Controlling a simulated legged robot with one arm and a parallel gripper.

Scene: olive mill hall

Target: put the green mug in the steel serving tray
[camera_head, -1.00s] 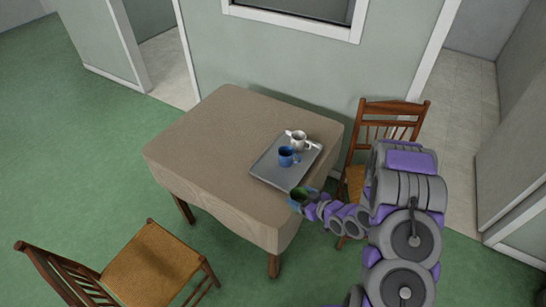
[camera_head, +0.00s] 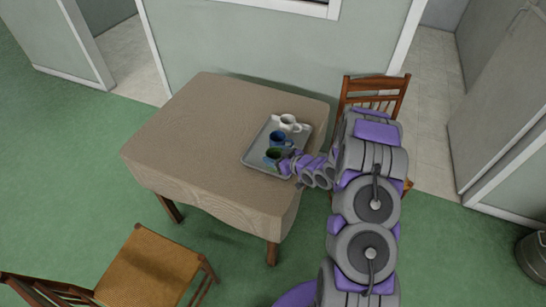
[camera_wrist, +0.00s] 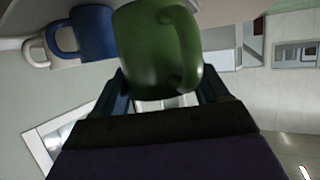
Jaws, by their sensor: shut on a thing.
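The green mug (camera_head: 272,156) is at the near end of the steel serving tray (camera_head: 252,157) in the head view. It fills the top middle of the wrist view (camera_wrist: 158,48), with its handle toward the right. My gripper (camera_head: 285,164) is shut on the green mug; in the wrist view its fingers (camera_wrist: 168,92) lie on both sides of it. I cannot tell whether the mug touches the tray floor. A blue mug (camera_head: 279,137) and a white mug (camera_head: 289,121) stand on the tray beyond it.
The tray lies on a cloth-covered table (camera_head: 190,130), whose left part is clear. A wooden chair (camera_head: 372,90) stands behind my arm at the right. Another chair (camera_head: 150,268) is at the front left. A wall rises behind the table.

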